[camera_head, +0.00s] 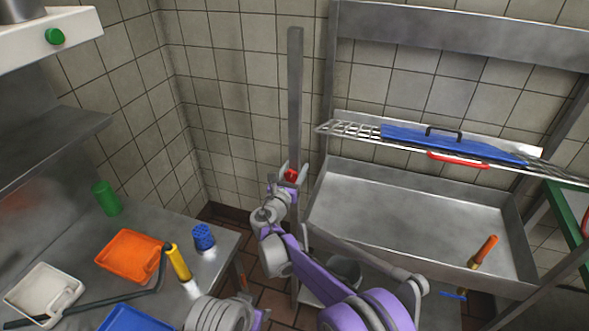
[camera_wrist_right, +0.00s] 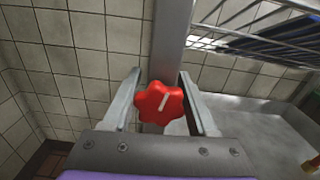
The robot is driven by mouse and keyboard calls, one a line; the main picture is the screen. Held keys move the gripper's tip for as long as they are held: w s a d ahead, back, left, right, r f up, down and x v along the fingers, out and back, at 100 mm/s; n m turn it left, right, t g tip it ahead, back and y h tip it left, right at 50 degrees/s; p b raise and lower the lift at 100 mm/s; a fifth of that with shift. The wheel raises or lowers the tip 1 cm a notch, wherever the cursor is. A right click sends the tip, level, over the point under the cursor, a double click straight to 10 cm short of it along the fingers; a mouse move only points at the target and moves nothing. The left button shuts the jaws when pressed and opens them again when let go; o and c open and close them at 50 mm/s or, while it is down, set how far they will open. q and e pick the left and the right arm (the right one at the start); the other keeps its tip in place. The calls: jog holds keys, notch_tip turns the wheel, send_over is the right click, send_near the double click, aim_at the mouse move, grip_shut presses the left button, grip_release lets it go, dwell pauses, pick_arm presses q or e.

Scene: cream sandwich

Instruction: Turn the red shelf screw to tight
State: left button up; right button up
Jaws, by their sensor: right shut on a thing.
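The red shelf screw (camera_head: 291,175) sits on the grey upright post (camera_head: 295,90) in the middle of the head view. The right gripper (camera_wrist_right: 160,100) also shows in the wrist view. My left gripper is not clearly in view; only part of an arm shows at the bottom.
A wire shelf (camera_head: 352,129) with a blue board (camera_head: 400,137) hangs right of the post, above a metal sink (camera_head: 400,205). The left counter (camera_head: 215,255) holds an orange tray (camera_head: 130,254), a white tray (camera_head: 42,292) and a green cup (camera_head: 106,198).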

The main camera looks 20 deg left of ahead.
jog(key=m, duration=0.3)
jog(key=shift+d, duration=0.1)
jog(key=o, duration=1.4)
jog(key=shift+w, duration=0.1)
